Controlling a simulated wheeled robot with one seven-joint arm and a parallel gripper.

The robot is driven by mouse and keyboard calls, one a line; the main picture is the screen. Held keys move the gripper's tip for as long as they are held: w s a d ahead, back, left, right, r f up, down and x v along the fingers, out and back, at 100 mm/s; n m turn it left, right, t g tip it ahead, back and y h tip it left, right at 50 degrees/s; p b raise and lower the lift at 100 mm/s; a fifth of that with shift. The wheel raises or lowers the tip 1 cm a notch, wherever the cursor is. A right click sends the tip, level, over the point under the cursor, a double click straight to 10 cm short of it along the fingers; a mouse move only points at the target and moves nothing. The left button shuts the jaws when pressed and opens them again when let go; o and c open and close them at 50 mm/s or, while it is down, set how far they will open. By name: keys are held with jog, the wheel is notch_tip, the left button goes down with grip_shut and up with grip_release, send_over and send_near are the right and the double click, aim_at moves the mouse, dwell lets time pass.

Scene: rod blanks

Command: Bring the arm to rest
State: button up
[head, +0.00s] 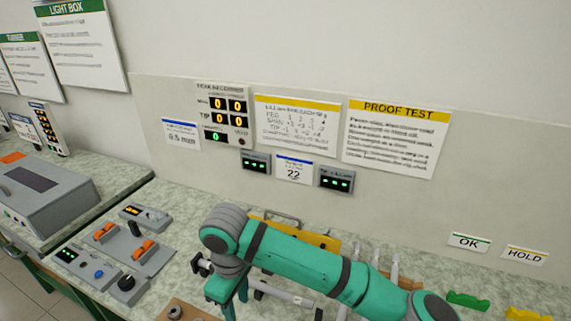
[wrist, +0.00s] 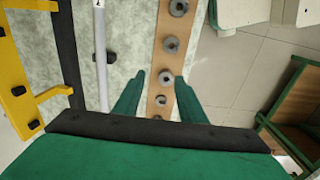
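My arm reaches across the bench in the head view, with my gripper (head: 229,301) pointing down near the front edge. In the wrist view my gripper (wrist: 157,82) has its two green fingers spread apart with nothing held between them. Below and between them lies a tan strip (wrist: 168,68) carrying several grey rings. A pale rod (wrist: 100,50) lies left of the fingers, apart from them. In the head view a pale rod (head: 285,294) shows beneath my arm, partly hidden by it.
A yellow frame (wrist: 22,103) stands at the left in the wrist view. A control panel (head: 132,246) and a grey box (head: 40,190) sit at the left in the head view. Green (head: 468,300) and yellow (head: 528,314) holders stand at the right. The floor (wrist: 225,70) lies beyond the bench edge.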

jog(key=w+a+r+m+t+y, duration=0.1)
jog(key=a+r+m+t+y, duration=0.25)
jog(key=a+y, duration=0.6)
jog(key=w+a+r+m+t+y, duration=0.1)
jog(key=a+r+m+t+y, duration=0.3)
jog(key=a, duration=1)
jog(key=s+d+f+m+t+h, duration=0.2)
jog(key=s+d+f+m+h, duration=0.1)
jog(key=d+f, duration=0.2)
jog(key=s+d+f+m+t+h, duration=0.3)
jog(key=d+f, duration=0.3)
jog(key=d, duration=0.2)
jog(key=s+d+f+m+t+h, duration=0.3)
jog(key=d+f+m, duration=0.1)
jog(key=d+f, duration=0.2)
jog(key=shift+s+d+f+t+h, duration=0.15)
jog(key=shift+d+f+t+h, duration=0.1)
jog(key=shift+d+h, duration=0.1)
jog(key=s+d+f+n+h, duration=0.1)
jog(key=s+d+n+h, duration=0.1)
jog(key=s+d, duration=0.5)
jog(key=s+d+f+n+h, duration=0.1)
jog(key=s+d+n+h, duration=0.1)
jog(key=s+d, duration=0.6)
jog(key=s, duration=0.7)
